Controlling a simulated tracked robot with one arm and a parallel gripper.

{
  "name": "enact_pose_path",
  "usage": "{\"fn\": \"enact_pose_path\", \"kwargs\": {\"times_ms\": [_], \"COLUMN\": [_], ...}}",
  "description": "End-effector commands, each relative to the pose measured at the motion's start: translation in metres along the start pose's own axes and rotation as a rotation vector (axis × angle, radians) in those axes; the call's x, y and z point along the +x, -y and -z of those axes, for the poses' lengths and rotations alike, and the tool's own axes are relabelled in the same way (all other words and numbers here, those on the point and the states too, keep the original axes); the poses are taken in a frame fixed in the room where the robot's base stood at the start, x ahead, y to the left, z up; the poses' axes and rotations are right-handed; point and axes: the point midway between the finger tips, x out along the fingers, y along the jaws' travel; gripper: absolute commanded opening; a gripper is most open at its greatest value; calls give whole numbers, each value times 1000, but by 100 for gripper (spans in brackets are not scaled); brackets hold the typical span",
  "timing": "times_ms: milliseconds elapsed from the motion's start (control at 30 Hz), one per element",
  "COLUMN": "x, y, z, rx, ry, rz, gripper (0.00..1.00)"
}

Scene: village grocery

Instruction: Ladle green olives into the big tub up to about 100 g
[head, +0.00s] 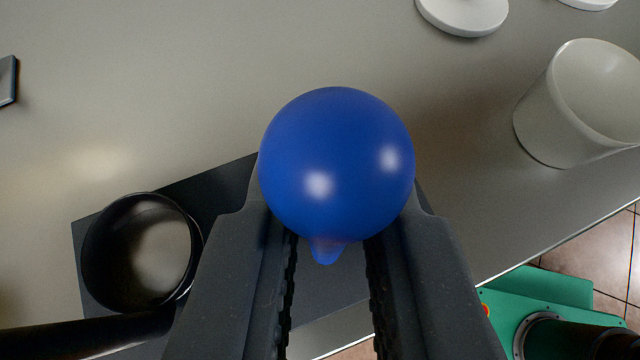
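A glossy blue ball (336,165) with a short tapered neck is at the fingertips of my gripper (332,215). The ball covers the tips, so I cannot tell whether they press on it. A gap shows between the ridged finger pads, wider than the neck. A white, wide-mouthed tub (549,124) stands on the counter at the right, partly cut off by the frame edge. No olives show, and I cannot make out a ladle for certain.
White round pieces lie at the top right. The grey counter (180,80) is mostly clear at upper left. Its front edge runs at lower right.

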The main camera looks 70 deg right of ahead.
Motion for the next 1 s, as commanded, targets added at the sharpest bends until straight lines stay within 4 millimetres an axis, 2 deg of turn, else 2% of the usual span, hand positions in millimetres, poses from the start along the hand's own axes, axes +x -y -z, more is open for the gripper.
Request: {"fn": "enact_pose_path", "kwargs": {"times_ms": [167, 1000], "x": [-2, -42], "y": [0, 0], "z": [3, 61], "rx": [0, 1], "ry": [0, 0], "rz": [1, 2], "gripper": [0, 0]}}
